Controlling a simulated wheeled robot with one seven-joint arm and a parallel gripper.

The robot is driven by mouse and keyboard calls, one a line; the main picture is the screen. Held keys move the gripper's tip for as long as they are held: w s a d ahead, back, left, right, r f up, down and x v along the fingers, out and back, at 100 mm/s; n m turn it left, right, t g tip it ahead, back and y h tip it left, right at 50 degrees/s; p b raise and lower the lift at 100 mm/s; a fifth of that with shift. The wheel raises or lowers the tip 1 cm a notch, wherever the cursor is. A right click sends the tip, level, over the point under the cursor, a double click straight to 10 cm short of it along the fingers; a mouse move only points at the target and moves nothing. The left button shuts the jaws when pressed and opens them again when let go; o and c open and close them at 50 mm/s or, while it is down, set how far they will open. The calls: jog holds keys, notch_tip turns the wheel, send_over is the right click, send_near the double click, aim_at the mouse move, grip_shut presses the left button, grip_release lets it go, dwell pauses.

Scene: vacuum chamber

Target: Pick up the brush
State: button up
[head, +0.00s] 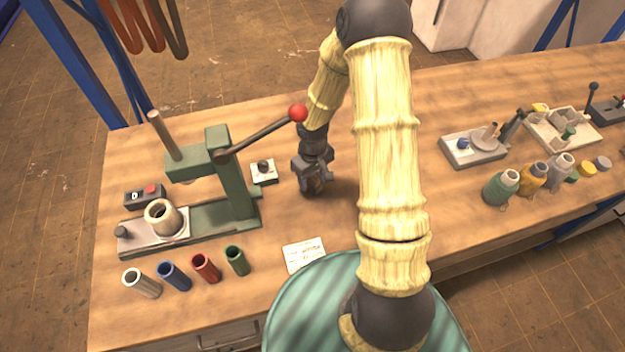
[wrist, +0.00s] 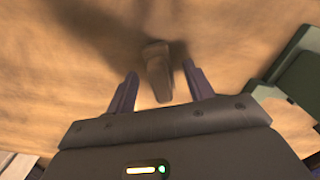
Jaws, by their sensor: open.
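My gripper (head: 313,186) points down over the bench, to the right of the green press. In the wrist view its two fingers (wrist: 160,70) are apart. A small brown object, seemingly the brush (wrist: 157,68), shows between them, with a gap on each side. Its lower end is close to the gripper's body in that view. I cannot tell how far below the fingertips it lies. In the head view the gripper largely hides this spot, and I cannot make out the brush clearly.
The green press (head: 232,175) with its red-knobbed lever stands left of my gripper. A small white block with a dark knob (head: 263,172) is close by. Bottles (head: 501,186) stand at right.

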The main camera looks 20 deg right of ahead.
jog(key=shift+f, duration=0.9)
grip_shut()
jog(key=shift+r, duration=0.15)
notch_tip(320, 180, up, 10)
jog(key=shift+f, duration=0.1)
dwell(0.4)
